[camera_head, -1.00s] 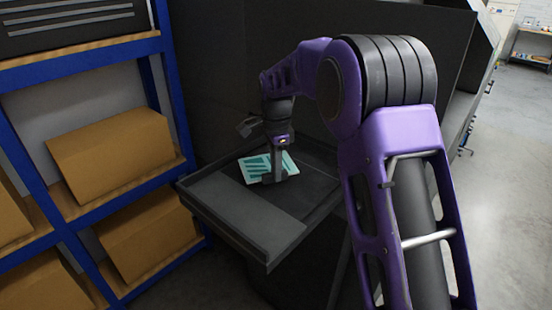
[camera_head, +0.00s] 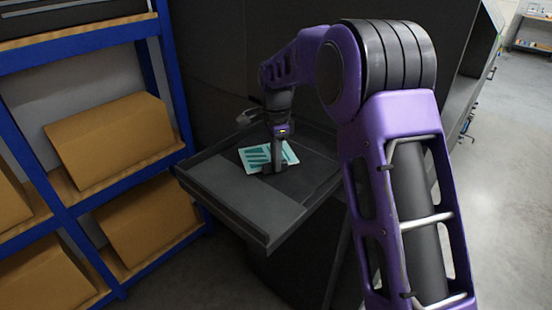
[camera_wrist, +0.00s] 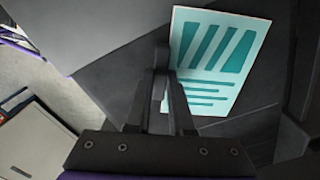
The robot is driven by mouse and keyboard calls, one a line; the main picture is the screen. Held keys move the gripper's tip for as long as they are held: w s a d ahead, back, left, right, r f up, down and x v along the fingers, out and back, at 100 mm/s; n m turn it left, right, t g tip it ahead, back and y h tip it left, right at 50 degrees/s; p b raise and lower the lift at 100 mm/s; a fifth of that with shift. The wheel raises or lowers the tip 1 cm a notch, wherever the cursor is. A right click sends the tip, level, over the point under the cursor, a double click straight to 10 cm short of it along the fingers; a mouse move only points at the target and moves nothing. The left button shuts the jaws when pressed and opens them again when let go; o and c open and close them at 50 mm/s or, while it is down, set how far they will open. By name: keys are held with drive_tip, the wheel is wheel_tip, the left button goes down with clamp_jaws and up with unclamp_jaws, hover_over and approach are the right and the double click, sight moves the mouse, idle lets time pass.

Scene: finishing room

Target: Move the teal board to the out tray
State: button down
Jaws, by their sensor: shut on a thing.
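The teal board (camera_head: 259,156), a flat pale panel with teal bars, lies on a dark grey tray-like top with a raised rim (camera_head: 225,218). My gripper (camera_head: 278,168) points down at the board's near right part. In the wrist view the board (camera_wrist: 222,50) extends to the right of my gripper's fingers (camera_wrist: 162,75), which are closed together at its left edge. My gripper is shut on the board; the fingers hide the exact contact. I cannot tell whether the board is clear of the surface. No label shows whether this top is the out tray.
A blue shelf rack (camera_head: 75,219) with cardboard boxes (camera_head: 112,143) stands close on the left. Dark panels (camera_head: 215,70) rise behind the tray-like top. Open concrete floor (camera_head: 500,200) lies on the right.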

drive_tip(key=shift+f, duration=0.4)
drive_tip(key=c, duration=0.7)
unclamp_jaws()
drive_tip(key=shift+r, duration=0.1)
